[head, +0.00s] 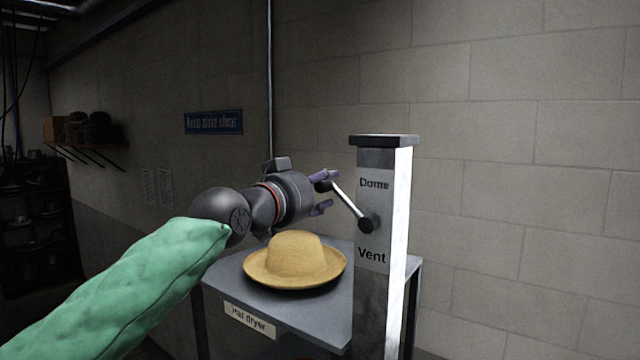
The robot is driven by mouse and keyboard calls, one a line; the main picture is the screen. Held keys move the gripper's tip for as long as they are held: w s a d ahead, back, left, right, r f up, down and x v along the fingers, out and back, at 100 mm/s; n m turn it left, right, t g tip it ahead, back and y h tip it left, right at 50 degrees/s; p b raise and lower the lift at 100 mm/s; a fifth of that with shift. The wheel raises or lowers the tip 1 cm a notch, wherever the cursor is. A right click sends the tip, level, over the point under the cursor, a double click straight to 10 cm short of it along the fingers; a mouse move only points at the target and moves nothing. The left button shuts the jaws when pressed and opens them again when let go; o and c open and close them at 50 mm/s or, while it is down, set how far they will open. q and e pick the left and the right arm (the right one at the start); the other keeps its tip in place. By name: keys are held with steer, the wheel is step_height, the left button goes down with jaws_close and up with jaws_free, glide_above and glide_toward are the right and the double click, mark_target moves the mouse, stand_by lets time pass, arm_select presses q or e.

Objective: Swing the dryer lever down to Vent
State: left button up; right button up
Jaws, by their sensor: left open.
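The dryer lever (347,199) is a pale rod on a dark round pivot (368,223) on the face of a grey post (377,150). It points up and to the left, and its dark knob (322,186) is at the upper end. The post reads "Dome" above the pivot and "Vent" (372,255) below it. My left gripper (326,191) is open, with its purple fingers around or beside the knob; I cannot tell whether they touch it. My right gripper is not in view.
A straw-coloured hat (295,258) sits on the grey table (320,322) labelled as a hat dryer, below my left gripper. A wall shelf (85,144) holding hats is at the far left. The block wall stands behind.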

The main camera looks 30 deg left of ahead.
arm_select(q)
steer(key=shift+w+f, duration=0.1)
steer(key=shift+w, duration=0.2)
steer(key=shift+s, duration=0.15)
jaws_close()
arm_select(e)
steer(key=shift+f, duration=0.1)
